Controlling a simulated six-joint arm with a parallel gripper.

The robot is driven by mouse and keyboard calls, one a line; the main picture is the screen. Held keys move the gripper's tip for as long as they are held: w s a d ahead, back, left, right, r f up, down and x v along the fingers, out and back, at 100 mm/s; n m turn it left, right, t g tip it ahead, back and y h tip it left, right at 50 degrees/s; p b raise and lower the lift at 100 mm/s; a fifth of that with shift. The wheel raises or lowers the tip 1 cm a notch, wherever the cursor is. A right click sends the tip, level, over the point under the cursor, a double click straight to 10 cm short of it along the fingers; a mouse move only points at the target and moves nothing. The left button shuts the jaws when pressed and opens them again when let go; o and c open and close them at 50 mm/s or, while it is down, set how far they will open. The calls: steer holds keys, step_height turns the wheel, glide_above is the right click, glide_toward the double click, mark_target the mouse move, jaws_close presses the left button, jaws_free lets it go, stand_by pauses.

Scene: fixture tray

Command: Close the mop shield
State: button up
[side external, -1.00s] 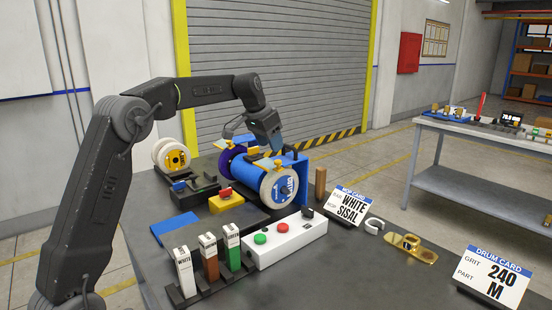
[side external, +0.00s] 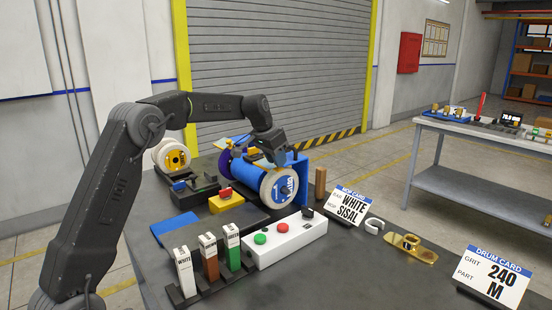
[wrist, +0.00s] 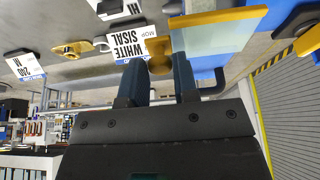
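The mop shield is a pale translucent pane (wrist: 222,38) with a yellow edge bar and a yellow knob (wrist: 160,66). In the wrist view the knob lies between the two blue fingertips of my gripper (wrist: 161,72) and about fills the gap; whether they press on it is unclear. In the side view my gripper (side external: 273,158) is over the blue machine (side external: 248,178), at the yellow part above the white wheel (side external: 279,187). My wrist hides most of the shield there, so its angle is unclear.
A white button box (side external: 284,239) and three labelled blocks (side external: 209,257) stand in front of the machine. The mop card (side external: 348,205) is to its right. A wooden peg (side external: 320,182) stands close by. Another wheel (side external: 171,156) is at the back left.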

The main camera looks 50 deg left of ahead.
steer(key=c, duration=0.5)
steer(key=shift+o, duration=0.2)
steer(key=shift+s+f+t, duration=0.15)
steer(key=shift+f+t, duration=0.1)
steer(key=shift+t, duration=0.4)
steer(key=shift+s+f+t, duration=0.15)
steer(key=shift+f+t, duration=0.05)
steer(key=shift+t, duration=0.45)
steer(key=shift+d, duration=0.1)
steer(key=o, duration=0.9)
steer(key=shift+o, duration=0.2)
steer(key=v, duration=1.4)
